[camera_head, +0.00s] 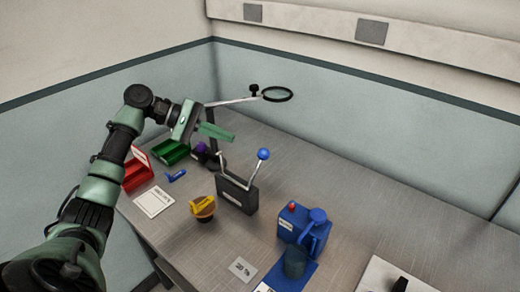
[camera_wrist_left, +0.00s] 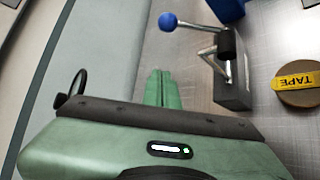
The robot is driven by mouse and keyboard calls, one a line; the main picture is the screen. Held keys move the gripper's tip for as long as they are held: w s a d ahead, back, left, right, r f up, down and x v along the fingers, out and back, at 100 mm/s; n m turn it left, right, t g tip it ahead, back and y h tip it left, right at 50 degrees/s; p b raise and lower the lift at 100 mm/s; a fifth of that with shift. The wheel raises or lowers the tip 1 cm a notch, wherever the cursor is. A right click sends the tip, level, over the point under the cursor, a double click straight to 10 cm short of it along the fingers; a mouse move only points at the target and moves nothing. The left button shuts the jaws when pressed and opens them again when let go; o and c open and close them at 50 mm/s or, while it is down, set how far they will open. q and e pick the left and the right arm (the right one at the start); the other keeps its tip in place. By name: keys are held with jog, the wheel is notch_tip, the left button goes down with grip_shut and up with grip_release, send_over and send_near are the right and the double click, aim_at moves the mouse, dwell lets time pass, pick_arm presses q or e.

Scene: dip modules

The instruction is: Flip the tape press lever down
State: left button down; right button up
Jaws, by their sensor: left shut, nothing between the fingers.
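The tape press is a dark grey block (camera_head: 237,196) with a light metal lever (camera_head: 254,170) that ends in a blue ball (camera_head: 263,154). The lever stands up from the block, tilted. In the left wrist view the block (camera_wrist_left: 233,92) and the blue ball (camera_wrist_left: 168,22) are at the upper right. My left gripper (camera_head: 230,136) is shut and empty, above the table and apart from the lever, to the upper left of the ball. Its green fingers (camera_wrist_left: 163,88) lie together in the left wrist view. My right gripper is not in view.
A round brown tape roll with a yellow label (camera_head: 203,208) lies left of the press. A blue device (camera_head: 303,222) stands to its right. Red (camera_head: 137,172) and green (camera_head: 171,153) bins and a magnifier ring (camera_head: 277,94) are near the back. The table's right back is clear.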

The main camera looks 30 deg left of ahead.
pick_arm(q)
jog(key=shift+d, duration=0.15)
jog(key=w+d+f+p, duration=0.1)
jog(key=d+p, duration=0.3)
jog(key=d, duration=0.4)
jog(key=shift+w+d+f, duration=0.35)
jog(key=shift+d+f, duration=0.05)
jog(key=shift+f, duration=0.3)
jog(key=shift+d, duration=0.1)
